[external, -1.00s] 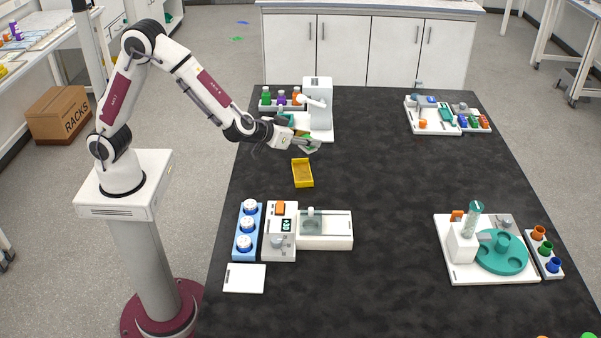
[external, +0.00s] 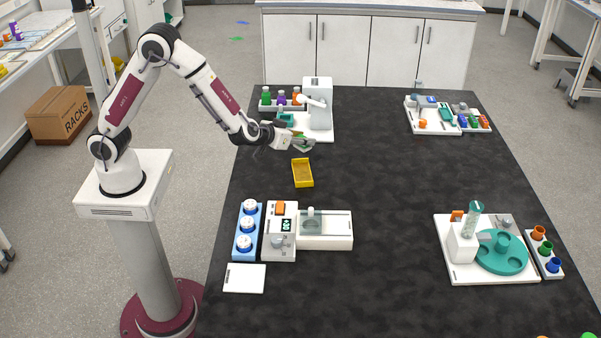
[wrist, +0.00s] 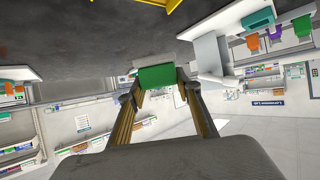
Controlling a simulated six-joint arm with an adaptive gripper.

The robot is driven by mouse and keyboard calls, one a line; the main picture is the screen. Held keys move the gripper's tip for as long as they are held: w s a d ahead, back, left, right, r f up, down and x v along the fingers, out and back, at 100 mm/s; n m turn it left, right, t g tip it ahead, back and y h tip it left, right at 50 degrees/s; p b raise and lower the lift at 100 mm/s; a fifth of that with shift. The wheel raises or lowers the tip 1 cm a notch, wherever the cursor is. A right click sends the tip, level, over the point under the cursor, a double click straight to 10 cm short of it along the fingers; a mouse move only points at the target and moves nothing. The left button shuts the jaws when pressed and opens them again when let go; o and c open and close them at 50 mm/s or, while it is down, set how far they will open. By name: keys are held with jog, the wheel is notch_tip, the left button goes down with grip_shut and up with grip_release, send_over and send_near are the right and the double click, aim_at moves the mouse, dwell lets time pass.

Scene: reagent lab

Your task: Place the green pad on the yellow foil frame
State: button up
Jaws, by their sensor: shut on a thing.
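My gripper (external: 300,143) hangs over the far left part of the dark table, in front of the white dispensing station. In the wrist view my gripper (wrist: 156,84) is shut on the green pad (wrist: 157,77), which sits between the two fingertips. In the external view the pad (external: 303,149) shows only as a small green edge under the fingers. The yellow foil frame (external: 303,173) lies on the table just in front of and below my gripper, apart from the pad. A yellow corner of the frame (wrist: 155,3) shows at the top edge of the wrist view.
The white station (external: 318,110) with colored bottles stands close behind my gripper. A balance-like unit (external: 281,246) and blue rack (external: 247,246) stand at the front left. A teal carousel (external: 502,262) is at the front right. The table's middle is clear.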

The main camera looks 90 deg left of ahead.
jog(key=shift+f, duration=0.1)
send_over(302, 173)
jog(key=shift+d+f, duration=0.15)
jog(key=shift+f, duration=2.85)
jog(key=shift+f, duration=0.1)
jog(key=shift+f, duration=1.8)
jog(key=shift+f, duration=0.5)
jog(key=o, duration=1.1)
jog(key=shift+r, duration=0.1)
jog(key=shift+r, duration=0.45)
jog(key=v, duration=1.2)
